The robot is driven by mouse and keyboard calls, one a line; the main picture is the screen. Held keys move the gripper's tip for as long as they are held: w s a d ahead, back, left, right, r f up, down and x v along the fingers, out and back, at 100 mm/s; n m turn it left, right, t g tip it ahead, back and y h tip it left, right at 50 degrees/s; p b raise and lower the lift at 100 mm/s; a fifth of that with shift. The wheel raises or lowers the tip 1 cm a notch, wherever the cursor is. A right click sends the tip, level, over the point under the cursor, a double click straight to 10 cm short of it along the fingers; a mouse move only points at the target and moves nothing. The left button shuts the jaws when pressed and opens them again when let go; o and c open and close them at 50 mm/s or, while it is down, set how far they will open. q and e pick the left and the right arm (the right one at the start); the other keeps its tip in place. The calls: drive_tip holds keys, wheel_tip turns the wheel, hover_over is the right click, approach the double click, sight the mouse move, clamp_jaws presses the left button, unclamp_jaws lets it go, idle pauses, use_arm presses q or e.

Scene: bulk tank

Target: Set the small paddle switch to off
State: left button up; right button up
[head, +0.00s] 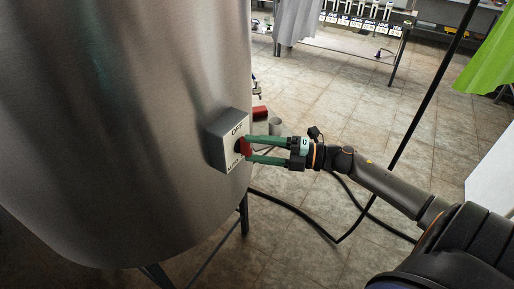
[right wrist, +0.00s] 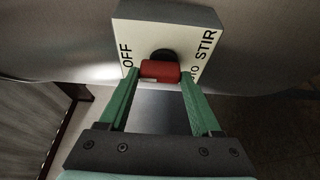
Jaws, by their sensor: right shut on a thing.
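A small box (head: 214,147) with a pale face is fixed to the side of the big steel tank (head: 130,100). OFF is printed at the upper end of its face, and other lettering at the lower end is partly hidden. The right wrist view shows OFF at left and STIR at right on the box (right wrist: 190,22). The red paddle (head: 242,147) stands out from the middle of the face; it also shows in the right wrist view (right wrist: 160,70). My right gripper (head: 250,150) is shut on the paddle, one green finger on either side. My left gripper is out of view.
A black cable (head: 300,213) runs across the tiled floor (head: 330,100) below my right arm. A grey cylinder (head: 275,127) and a red item (head: 260,112) show behind the gripper. A green curtain (head: 490,62) hangs at upper right. Space right of the box is mostly open.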

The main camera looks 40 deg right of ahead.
drive_tip(key=o, duration=1.4)
drive_tip(key=b+v, duration=0.1)
drive_tip(key=v, duration=1.1)
drive_tip(key=shift+s+d, duration=0.15)
drive_tip(key=shift+s, duration=0.1)
drive_tip(key=s+a+f+m+t+h, duration=0.1)
drive_tip(key=a+f+m+h, duration=0.3)
drive_tip(key=f+m, duration=0.5)
drive_tip(key=a+f+m+t+h, duration=0.1)
drive_tip(key=a+f+m+h, duration=0.1)
drive_tip(key=f+m+h, duration=0.55)
drive_tip(key=s+a+f+m+g, duration=0.2)
drive_tip(key=a+f, duration=0.2)
drive_tip(key=a, duration=0.1)
drive_tip(key=s+a+f+m+g+y, duration=0.1)
drive_tip(key=s+a+f+m+g, duration=0.1)
drive_tip(key=a, duration=0.4)
drive_tip(key=s+a+f+m+g, duration=0.1)
drive_tip(key=s+a+f+m, duration=0.3)
drive_tip(key=a+f, duration=0.2)
drive_tip(key=shift+g, duration=0.4)
